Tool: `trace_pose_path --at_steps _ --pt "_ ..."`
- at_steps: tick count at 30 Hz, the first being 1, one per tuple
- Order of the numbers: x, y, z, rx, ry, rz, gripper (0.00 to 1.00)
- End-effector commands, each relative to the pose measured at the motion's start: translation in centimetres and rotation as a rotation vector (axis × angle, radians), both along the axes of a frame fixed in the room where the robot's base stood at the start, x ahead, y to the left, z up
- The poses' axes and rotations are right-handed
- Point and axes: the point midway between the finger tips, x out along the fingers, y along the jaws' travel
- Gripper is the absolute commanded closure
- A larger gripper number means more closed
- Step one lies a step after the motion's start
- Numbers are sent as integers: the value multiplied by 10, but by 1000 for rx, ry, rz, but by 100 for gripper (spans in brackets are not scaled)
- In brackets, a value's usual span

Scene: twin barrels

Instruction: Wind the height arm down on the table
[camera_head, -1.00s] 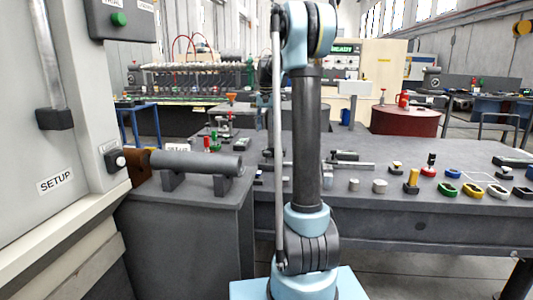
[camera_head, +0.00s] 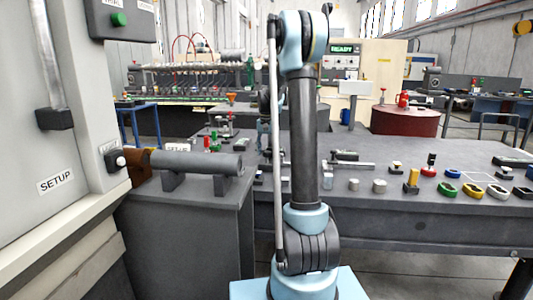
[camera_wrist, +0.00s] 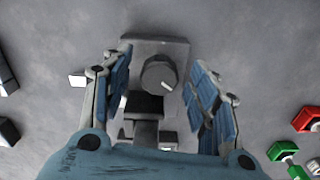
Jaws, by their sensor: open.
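In the wrist view, a grey fixture with a flat plate (camera_wrist: 139,52) stands below my gripper (camera_wrist: 157,78). A round grey knob (camera_wrist: 159,73) with a pale mark sits on it, and a dark block (camera_wrist: 145,104) lies nearer the palm. The blue-padded fingers are spread apart, one on each side of the fixture, with a visible gap around the knob. I cannot tell which part is the height arm. In the head view, my gripper is mostly hidden behind my own arm, over the grey table (camera_head: 440,208).
In the wrist view, a red piece (camera_wrist: 306,119) and a green piece (camera_wrist: 283,150) lie at the right. In the head view, a dark cylinder (camera_head: 195,162) rests on supports at the left. Pegs and coloured rings, including a yellow one (camera_head: 473,191), occupy the table's right side.

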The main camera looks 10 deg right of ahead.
Motion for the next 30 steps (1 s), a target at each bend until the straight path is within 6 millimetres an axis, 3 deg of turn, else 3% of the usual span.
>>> trace_pose_path --at_steps 4,10,17,30 --pt "0 0 0 0 0 0 45" --pt "0 0 0 0 0 0 89" --pt "0 0 0 0 0 19 90" --pt "0 0 0 1 0 277 90"
